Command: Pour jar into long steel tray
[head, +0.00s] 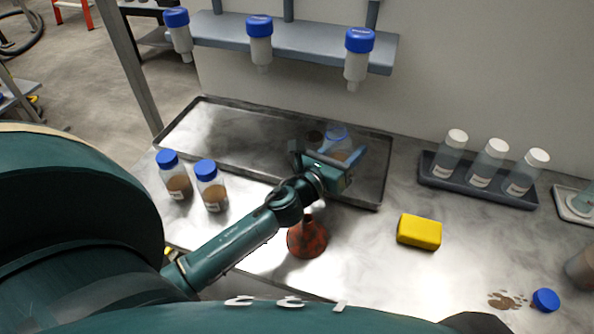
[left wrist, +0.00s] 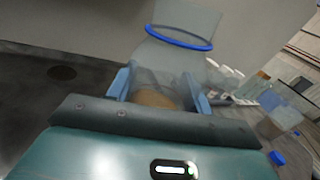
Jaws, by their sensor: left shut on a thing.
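The long steel tray (head: 230,125) lies along the back of the bench, shallow with a raised rim. My left gripper (head: 342,160) is over the tray's right part, shut on a clear jar (head: 337,136) with a blue ring near its mouth. In the left wrist view the jar (left wrist: 168,70) sits between the blue fingers, with brown material (left wrist: 155,98) low inside. I see no material leaving the jar. A dark round spot (head: 314,137) shows in the tray beside the jar. My right gripper is not in view.
Two blue-capped jars (head: 211,188) stand at the tray's front left. A reddish funnel-shaped thing (head: 307,240) is below my left forearm. A yellow block (head: 419,231), a rack of white-capped bottles (head: 477,184), a loose blue cap (head: 545,299) and a brown spill (head: 505,300) lie right. Blue-capped bottles hang from a shelf (head: 310,42).

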